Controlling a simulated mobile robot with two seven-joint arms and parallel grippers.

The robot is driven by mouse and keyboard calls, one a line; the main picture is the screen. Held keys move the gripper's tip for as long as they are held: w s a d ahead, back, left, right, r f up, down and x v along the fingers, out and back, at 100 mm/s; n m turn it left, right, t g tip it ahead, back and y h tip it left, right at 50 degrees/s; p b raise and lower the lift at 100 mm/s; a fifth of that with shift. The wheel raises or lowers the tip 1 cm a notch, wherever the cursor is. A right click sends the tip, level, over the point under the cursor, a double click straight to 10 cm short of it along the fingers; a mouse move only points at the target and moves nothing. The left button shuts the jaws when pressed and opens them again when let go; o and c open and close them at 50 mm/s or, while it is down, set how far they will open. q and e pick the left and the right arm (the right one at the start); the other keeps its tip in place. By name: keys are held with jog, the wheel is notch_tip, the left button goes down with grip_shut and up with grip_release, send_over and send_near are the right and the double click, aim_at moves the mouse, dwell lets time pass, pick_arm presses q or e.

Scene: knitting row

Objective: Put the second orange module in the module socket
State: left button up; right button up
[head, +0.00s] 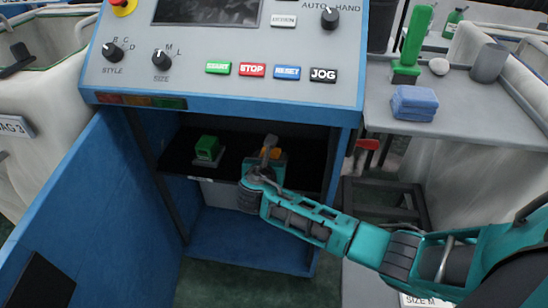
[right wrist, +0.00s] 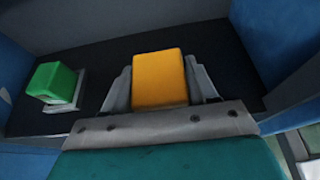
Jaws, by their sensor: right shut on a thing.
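An orange module (right wrist: 159,77) is between the two fingers of my right gripper (right wrist: 160,88), which is shut on it. In the head view, the right gripper (head: 268,158) reaches into the open cabinet, and only a little of the orange module (head: 279,154) shows past it. The gripper is over the black shelf (head: 230,173). A green module (head: 206,148) sits on a light base to the left of the gripper; it also shows in the right wrist view (right wrist: 52,82). Any socket under the orange module is hidden. My left gripper is out of view.
The blue cabinet door (head: 90,205) stands open at the left. The control panel (head: 220,60) overhangs the shelf. A grey side table (head: 450,110) with folded blue cloths (head: 414,103) stands at the right. The shelf between the green module and the gripper is clear.

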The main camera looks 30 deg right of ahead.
aim_at(274, 153)
jog(key=w+d, duration=0.1)
jog(key=w, duration=0.1)
jog(key=w+d+b, duration=0.1)
jog(key=w+d, duration=0.1)
jog(key=shift+w+d, duration=0.2)
jog(key=shift+w, duration=0.1)
jog(key=shift+w+d, duration=0.15)
jog(key=shift+w, duration=0.05)
jog(key=shift+f+b, duration=0.15)
jog(key=shift+b, duration=0.2)
notch_tip(274, 153, down, 3)
jog(key=shift+f+b, duration=0.15)
jog(key=shift+b, duration=0.9)
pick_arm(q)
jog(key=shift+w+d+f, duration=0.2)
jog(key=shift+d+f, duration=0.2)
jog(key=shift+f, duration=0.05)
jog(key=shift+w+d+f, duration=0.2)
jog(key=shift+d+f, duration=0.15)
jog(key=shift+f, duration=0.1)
pick_arm(e)
jog(key=o, duration=1.2)
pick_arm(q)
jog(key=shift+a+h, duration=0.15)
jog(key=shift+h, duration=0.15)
